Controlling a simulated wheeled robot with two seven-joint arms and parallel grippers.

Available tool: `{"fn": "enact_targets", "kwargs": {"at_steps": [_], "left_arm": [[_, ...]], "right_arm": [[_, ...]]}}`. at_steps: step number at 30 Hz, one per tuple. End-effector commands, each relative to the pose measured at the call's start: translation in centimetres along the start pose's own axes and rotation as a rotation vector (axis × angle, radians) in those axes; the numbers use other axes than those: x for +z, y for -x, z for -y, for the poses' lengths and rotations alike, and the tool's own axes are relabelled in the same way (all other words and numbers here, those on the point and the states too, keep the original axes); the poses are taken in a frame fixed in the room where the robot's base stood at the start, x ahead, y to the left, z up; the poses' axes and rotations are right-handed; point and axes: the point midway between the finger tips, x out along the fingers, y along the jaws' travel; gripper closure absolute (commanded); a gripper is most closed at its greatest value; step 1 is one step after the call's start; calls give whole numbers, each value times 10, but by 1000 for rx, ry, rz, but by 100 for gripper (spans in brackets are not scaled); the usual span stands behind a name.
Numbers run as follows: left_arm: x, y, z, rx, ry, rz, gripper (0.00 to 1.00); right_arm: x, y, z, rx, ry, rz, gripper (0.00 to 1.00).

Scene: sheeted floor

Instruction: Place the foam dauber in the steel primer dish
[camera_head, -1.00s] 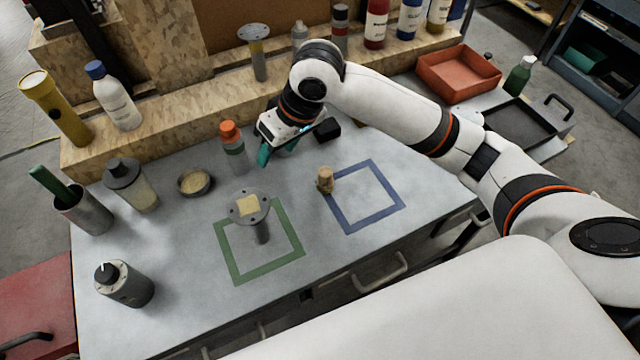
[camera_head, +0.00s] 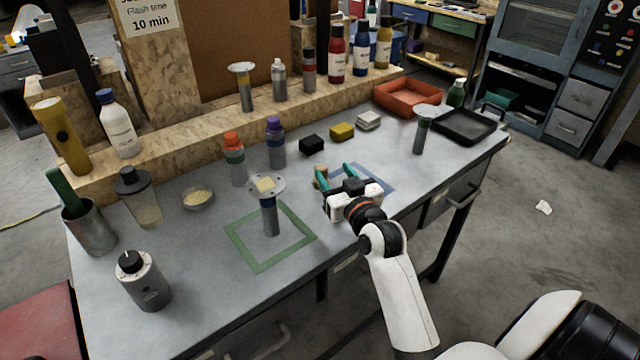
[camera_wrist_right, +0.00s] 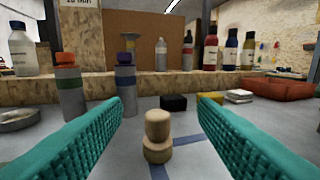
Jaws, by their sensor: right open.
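The foam dauber, which I take to be the small tan cork-like peg (camera_head: 320,176), stands upright at the left corner of the blue taped square (camera_head: 378,178). It also shows in the right wrist view (camera_wrist_right: 157,138), a round-topped piece on a wider base. The steel primer dish (camera_head: 198,198) is a small round dish with pale contents, left of the flanged post. My right gripper (camera_head: 336,175) is open, its teal fingers pointing at the dauber. In the right wrist view the dauber shows between the open fingers (camera_wrist_right: 160,103), touching neither. My left gripper is out of view.
A flanged grey post (camera_head: 269,215) stands in the green taped square. Orange-capped (camera_head: 235,160) and purple-capped (camera_head: 275,145) bottles stand behind. Black (camera_head: 311,145) and yellow (camera_head: 342,132) blocks lie farther back. A similar post (camera_head: 420,130) stands right, near the black tray (camera_head: 465,126).

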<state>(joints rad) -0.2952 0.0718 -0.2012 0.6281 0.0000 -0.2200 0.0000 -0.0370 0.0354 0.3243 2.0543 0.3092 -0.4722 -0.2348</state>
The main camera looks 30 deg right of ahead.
Motion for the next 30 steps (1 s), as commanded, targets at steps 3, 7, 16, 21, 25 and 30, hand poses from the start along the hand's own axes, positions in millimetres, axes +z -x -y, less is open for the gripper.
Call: {"fn": "enact_targets", "kwargs": {"at_steps": [3,7,16,21,25,30], "left_arm": [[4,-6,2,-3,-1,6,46],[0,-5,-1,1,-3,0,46],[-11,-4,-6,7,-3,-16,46],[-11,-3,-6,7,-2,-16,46],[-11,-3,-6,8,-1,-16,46],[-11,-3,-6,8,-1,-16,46]], "right_arm": [[-29,0,0,2,-2,-5,46],[-37,-6,-1,1,-3,2,46],[-36,-34,-1,2,-4,1,46],[-36,-62,-1,2,-3,0,46],[-37,-73,-1,2,-3,0,46],[-37,-75,-1,3,-3,0,46]]}}
